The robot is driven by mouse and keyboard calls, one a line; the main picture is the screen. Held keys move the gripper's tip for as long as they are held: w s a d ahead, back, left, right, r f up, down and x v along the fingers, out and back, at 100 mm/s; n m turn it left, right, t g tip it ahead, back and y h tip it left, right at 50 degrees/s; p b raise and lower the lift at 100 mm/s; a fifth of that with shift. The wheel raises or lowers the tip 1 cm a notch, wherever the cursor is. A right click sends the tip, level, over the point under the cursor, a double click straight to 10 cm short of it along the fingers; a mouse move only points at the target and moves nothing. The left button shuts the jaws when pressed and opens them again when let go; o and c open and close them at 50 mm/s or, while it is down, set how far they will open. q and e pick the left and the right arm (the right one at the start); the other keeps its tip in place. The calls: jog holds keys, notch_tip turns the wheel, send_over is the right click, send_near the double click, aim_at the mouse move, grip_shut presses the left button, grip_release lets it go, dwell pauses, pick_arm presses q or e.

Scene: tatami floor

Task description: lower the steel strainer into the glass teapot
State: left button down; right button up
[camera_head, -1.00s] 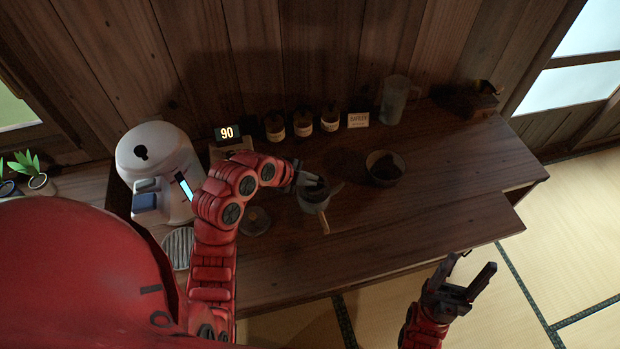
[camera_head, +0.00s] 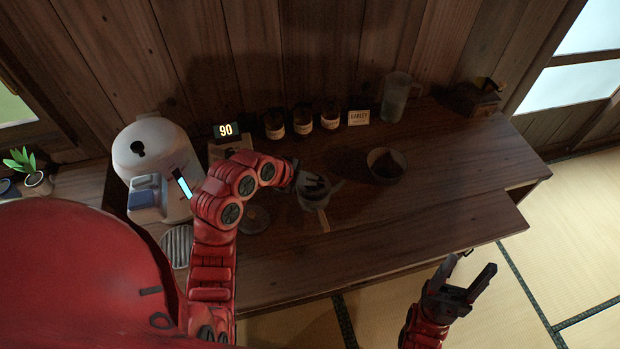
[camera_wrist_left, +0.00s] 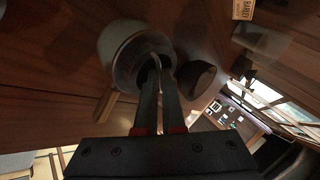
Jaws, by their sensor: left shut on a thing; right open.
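The glass teapot (camera_head: 316,200) stands on the wooden counter, its pale wooden handle toward the front edge. It also shows in the left wrist view (camera_wrist_left: 112,38). My left gripper (camera_head: 312,182) is over the teapot's mouth, fingers pointing down. It is shut on the steel strainer (camera_wrist_left: 128,66), a round metal rim seen at the teapot's mouth in the left wrist view. How deep the strainer sits is hidden by the fingers and the dark. My right gripper (camera_head: 470,278) is open and empty, in front of the counter's front edge.
A dark bowl (camera_head: 386,166) stands right of the teapot. A round lid-like disc (camera_head: 254,219) lies to its left.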

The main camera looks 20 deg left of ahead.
pick_arm(q)
jog(key=shift+f, duration=0.1)
jog(key=shift+f+b, duration=0.15)
jog(key=shift+b, duration=0.35)
jog(key=shift+f+b, duration=0.4)
jog(key=shift+b, duration=0.4)
dwell(0.4)
jog(key=c, duration=0.9)
grip_release()
jog(key=shift+c, duration=0.2)
jog(key=shift+s, duration=0.1)
